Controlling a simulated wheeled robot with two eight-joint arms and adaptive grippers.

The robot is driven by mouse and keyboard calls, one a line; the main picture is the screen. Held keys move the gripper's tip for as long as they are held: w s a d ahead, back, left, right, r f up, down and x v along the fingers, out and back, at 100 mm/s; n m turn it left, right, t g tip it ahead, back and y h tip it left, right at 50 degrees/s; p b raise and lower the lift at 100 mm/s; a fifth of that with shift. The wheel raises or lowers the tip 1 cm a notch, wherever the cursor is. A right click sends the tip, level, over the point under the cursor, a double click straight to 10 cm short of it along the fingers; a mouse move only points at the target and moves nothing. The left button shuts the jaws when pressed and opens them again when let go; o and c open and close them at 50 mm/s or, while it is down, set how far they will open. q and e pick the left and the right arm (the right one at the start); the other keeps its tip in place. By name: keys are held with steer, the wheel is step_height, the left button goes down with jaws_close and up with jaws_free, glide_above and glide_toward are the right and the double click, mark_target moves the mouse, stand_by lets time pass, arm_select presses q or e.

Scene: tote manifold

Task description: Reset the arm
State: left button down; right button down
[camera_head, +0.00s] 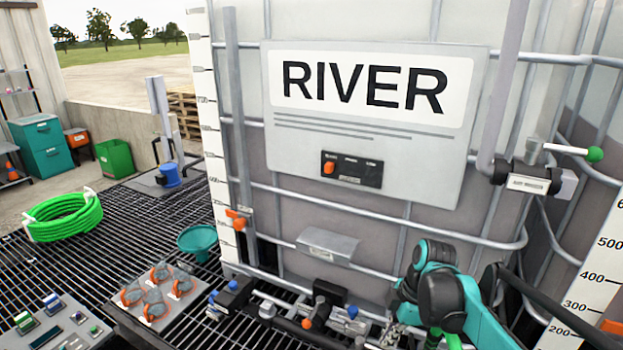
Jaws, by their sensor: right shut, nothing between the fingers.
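My right arm, teal and black, is in the lower right, folded in front of the tote. My right gripper (394,332) is low beside it, partly hidden by the arm and small in the picture; it is shut and holds nothing. The large caged tote with the RIVER sign (366,183) stands right in front of it. Black valves and fittings (318,308) run along the tote's foot, to the left of the gripper. I cannot tell whether the gripper touches any of them. My left gripper is out of view.
A valve with a green-knobbed lever (535,178) is on the pipe at the upper right. A green hose coil (63,217), a teal funnel (197,241) and a plate with orange-grey couplings (155,294) lie on the grating at left. The grating (135,228) between them is partly clear.

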steer(key=s+f+m+t+h+b, duration=0.1)
steer(key=s+f+m+t+b, duration=0.1)
steer(key=s+m, duration=0.4)
steer(key=s+f+m+t+h+b, duration=0.1)
steer(key=s+f+m+t+b, duration=0.2)
steer(key=s+m, duration=0.3)
steer(key=shift+s+a+f+m+t+h, duration=0.3)
steer(key=shift+f+m+t, duration=0.45)
steer(key=shift+m, duration=2.05)
steer(key=shift+r, duration=0.2)
